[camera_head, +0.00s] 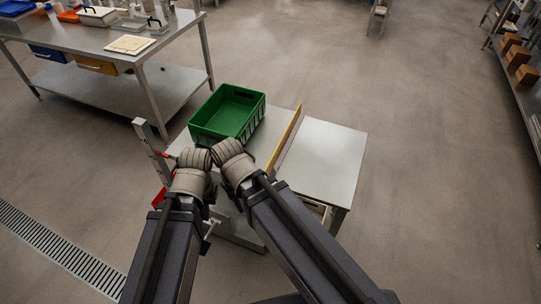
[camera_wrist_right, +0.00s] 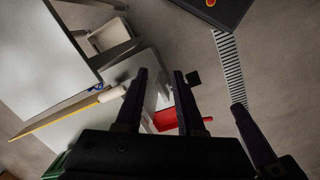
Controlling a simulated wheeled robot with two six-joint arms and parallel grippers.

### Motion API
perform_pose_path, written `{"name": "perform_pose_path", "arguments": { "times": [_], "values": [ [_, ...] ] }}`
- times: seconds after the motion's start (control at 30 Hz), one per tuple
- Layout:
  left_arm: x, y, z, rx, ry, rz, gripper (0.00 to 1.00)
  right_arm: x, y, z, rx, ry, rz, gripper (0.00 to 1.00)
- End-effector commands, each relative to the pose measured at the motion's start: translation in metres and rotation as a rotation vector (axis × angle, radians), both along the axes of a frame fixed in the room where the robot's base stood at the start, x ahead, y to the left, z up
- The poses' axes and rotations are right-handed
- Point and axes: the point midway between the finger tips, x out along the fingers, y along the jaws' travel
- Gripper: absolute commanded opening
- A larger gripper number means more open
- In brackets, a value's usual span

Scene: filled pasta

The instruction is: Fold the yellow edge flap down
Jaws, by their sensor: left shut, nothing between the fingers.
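The yellow edge flap (camera_head: 285,137) is a thin strip along the right side of the work surface with the green crate. It looks raised on edge; its exact tilt is hard to judge. It also shows in the right wrist view (camera_wrist_right: 55,117), to the left of my right fingers and apart from them. My left gripper (camera_head: 196,158) is shut and empty, left of the flap, in front of the crate. My right gripper (camera_wrist_right: 160,72) is open with nothing between its fingers. In the head view its wrist is beside the left one, and its fingertips are hidden.
The green crate (camera_head: 207,136) stands just beyond my grippers. A pale side table (camera_head: 325,155) adjoins the flap on the right. A red part (camera_wrist_right: 165,120) lies near my right fingers.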

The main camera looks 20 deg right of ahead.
Motion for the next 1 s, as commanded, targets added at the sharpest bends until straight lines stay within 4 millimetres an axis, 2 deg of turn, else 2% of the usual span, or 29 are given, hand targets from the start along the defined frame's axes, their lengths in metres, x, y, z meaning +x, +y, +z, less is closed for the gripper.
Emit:
{"name": "perform_pose_path", "arguments": {
  "times": [0.03,0.3,0.4,0.5,0.63,1.0],
  "values": [
    [0.0,0.0,0.006,0.0,0.0,0.0,0.0,0.013,0.002,0.006,0.005,0.003,0.026,0.31],
    [0.0,0.0,0.033,0.0,0.0,0.0,0.0,0.102,0.001,0.033,0.05,0.033,0.326,0.01],
    [0.0,0.0,0.04,0.0,0.0,0.0,0.0,0.126,-0.002,0.039,0.066,0.04,0.425,0.0],
    [0.0,0.0,0.044,0.0,0.0,0.0,0.0,0.143,-0.006,0.043,0.076,0.043,0.495,0.0],
    [0.0,0.0,0.046,0.0,0.0,0.0,0.0,0.151,-0.007,0.045,0.081,0.045,0.542,0.0],
    [0.0,0.0,0.044,0.0,0.0,0.0,0.0,0.151,-0.008,0.043,0.082,0.045,0.55,0.0]
  ]
}}
